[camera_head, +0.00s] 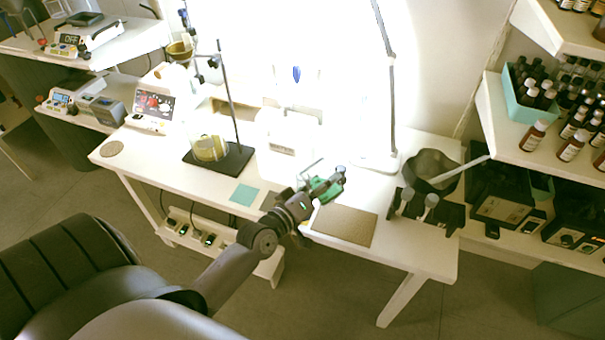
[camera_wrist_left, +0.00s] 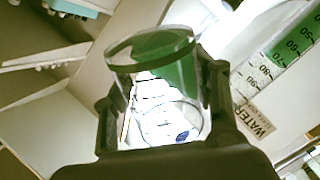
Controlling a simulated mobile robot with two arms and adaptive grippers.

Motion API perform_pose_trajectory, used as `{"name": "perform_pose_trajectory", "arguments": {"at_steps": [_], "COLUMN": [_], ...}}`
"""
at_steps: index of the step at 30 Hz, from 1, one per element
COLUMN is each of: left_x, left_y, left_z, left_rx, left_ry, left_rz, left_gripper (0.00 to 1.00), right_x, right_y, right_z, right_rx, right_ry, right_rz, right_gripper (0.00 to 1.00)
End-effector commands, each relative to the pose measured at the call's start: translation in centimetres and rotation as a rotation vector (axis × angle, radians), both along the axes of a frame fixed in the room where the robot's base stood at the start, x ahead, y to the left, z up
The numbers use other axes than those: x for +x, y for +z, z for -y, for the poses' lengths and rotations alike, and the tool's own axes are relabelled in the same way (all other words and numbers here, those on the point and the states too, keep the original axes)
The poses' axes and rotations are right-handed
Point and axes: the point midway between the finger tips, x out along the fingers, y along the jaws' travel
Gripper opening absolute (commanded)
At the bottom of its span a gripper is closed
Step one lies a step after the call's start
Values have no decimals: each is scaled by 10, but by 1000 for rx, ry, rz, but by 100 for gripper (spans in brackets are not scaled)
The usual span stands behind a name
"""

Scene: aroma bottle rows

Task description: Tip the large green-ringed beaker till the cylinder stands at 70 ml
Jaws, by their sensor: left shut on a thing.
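My left gripper (camera_head: 318,190) is over the white table in the head view. In the left wrist view my left gripper (camera_wrist_left: 165,105) is shut on the clear beaker (camera_wrist_left: 148,50), which holds green and appears tilted. The beaker also shows as a small green shape (camera_head: 327,187) in the head view. In the wrist view the graduated cylinder (camera_wrist_left: 268,70) lies slantwise at right, close to the beaker. It has green inside, its edge near the 60 to 70 marks; the exact level is hard to read. My right gripper is not in view.
A brown mat (camera_head: 345,224) and a teal mat (camera_head: 244,194) lie on the table. A stand with a round flask (camera_head: 210,148) is at left. A lamp post (camera_head: 391,110) rises behind.

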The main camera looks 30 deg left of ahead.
Motion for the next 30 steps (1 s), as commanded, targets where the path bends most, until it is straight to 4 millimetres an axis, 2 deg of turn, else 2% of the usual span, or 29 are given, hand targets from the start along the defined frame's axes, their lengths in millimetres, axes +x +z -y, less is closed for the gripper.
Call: {"name": "perform_pose_trajectory", "arguments": {"at_steps": [8,21,30], "left_x": [0,-2,-3], "left_y": [-2,-41,-45], "left_z": [0,14,16], "left_rx": [20,421,499], "left_ry": [1,0,0], "left_rz": [5,82,97], "left_gripper": [17,17,17], "right_x": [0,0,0], "right_y": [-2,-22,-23], "right_z": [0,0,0], "right_rx": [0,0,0], "right_ry": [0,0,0], "right_rz": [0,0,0], "right_gripper": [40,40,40]}}
